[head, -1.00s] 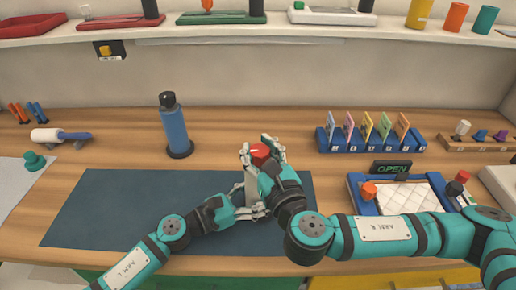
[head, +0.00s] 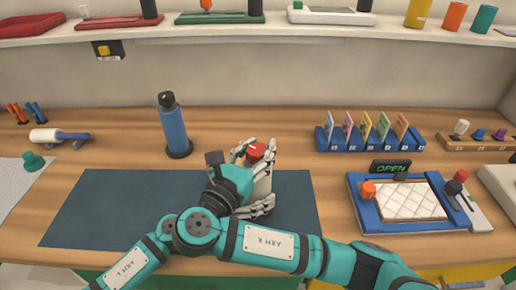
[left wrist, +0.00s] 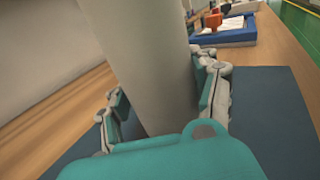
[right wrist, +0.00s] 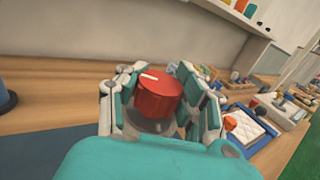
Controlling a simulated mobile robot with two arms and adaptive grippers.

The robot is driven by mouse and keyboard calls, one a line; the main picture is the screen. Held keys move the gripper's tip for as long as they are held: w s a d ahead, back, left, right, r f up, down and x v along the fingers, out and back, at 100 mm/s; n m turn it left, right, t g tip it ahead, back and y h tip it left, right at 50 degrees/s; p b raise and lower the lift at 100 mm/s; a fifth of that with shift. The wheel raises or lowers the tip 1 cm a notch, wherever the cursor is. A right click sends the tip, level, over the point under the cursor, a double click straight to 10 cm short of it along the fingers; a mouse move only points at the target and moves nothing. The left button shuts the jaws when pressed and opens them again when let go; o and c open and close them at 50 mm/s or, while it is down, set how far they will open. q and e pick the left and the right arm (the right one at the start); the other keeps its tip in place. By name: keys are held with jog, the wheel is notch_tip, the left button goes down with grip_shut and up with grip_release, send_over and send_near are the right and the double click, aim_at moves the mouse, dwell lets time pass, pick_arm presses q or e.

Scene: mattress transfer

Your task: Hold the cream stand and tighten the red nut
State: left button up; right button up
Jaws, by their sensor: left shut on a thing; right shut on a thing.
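The cream stand (head: 262,186) is upright on the dark blue mat (head: 110,205). The red nut (head: 255,150), with a white mark on top, sits at the stand's top. My left gripper (head: 261,207) is shut around the stand's column; the left wrist view shows the cream column (left wrist: 145,50) between its fingers. My right gripper (head: 253,153) is shut on the nut from the near left. In the right wrist view the red nut (right wrist: 158,97) is between its fingers, above a grey round part.
A blue bottle (head: 174,130) stands left of the stand. Behind right is a blue rack of coloured cards (head: 368,140). A blue tray with a quilted white pad (head: 407,200) lies right, beside an OPEN sign (head: 391,168). The mat's left half is clear.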

aim_at(258, 148)
jog(key=shift+r+m+g+h, duration=0.1)
jog(key=shift+m+g+h, duration=0.35)
jog(key=shift+h, duration=0.25)
grip_shut()
pick_arm(q)
jog(key=shift+r, duration=0.1)
pick_arm(e)
jog(key=o, duration=1.3)
grip_release()
pick_arm(q)
jog(key=shift+d, duration=0.1)
pick_arm(e)
notch_tip(258, 148, up, 10)
jog(key=shift+f, duration=0.1)
pick_arm(q)
jog(key=o, duration=1.8)
jog(key=shift+s, duration=0.1)
